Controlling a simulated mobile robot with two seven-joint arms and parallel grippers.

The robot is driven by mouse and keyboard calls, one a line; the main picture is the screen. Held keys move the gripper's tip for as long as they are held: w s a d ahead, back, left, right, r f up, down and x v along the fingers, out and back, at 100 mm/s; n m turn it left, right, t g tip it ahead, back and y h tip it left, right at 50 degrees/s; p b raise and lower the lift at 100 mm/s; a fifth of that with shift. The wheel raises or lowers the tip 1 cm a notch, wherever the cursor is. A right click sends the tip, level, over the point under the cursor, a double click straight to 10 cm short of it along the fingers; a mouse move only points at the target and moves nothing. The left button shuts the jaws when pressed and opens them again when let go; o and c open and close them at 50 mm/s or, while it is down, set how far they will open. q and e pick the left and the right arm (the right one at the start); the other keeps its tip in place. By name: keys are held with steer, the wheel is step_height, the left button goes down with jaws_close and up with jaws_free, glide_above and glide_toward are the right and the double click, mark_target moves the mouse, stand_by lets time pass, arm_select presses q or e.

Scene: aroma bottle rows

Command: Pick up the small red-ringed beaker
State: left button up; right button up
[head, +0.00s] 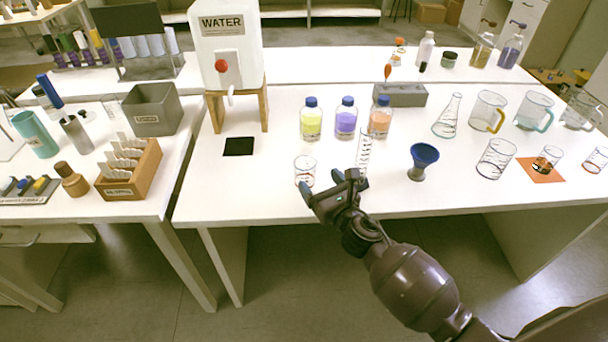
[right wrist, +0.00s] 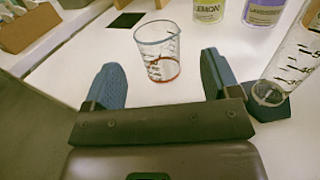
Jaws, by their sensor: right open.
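The small red-ringed beaker (head: 305,168) is clear glass and stands upright near the front edge of the white table in the head view. In the right wrist view the beaker (right wrist: 158,55) shows a red ring at its base, a little beyond and between the fingertips. My right gripper (head: 322,188) is open, its blue-tipped fingers pointing toward the beaker; in the right wrist view the gripper (right wrist: 162,72) is empty and not touching it. My left gripper is not in view.
A graduated cylinder (right wrist: 288,65) stands close to the right finger. Lemon (head: 311,122), lavender (head: 345,122) and orange (head: 380,122) bottles stand behind. A black pad (head: 239,146) lies to the left. A blue funnel (head: 424,157) stands to the right.

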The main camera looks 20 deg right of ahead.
mark_target(301, 160)
steer(key=w, duration=0.3)
steer(key=shift+w+a, duration=0.25)
steer(key=shift+a, duration=0.05)
steer(key=w, duration=0.3)
steer(key=w+a+b, duration=0.1)
steer(key=shift+w+f, duration=0.15)
steer(key=shift+f, duration=0.1)
steer(key=shift+w+a+r, duration=0.1)
steer(key=shift+w, duration=0.3)
steer(key=c, duration=1)
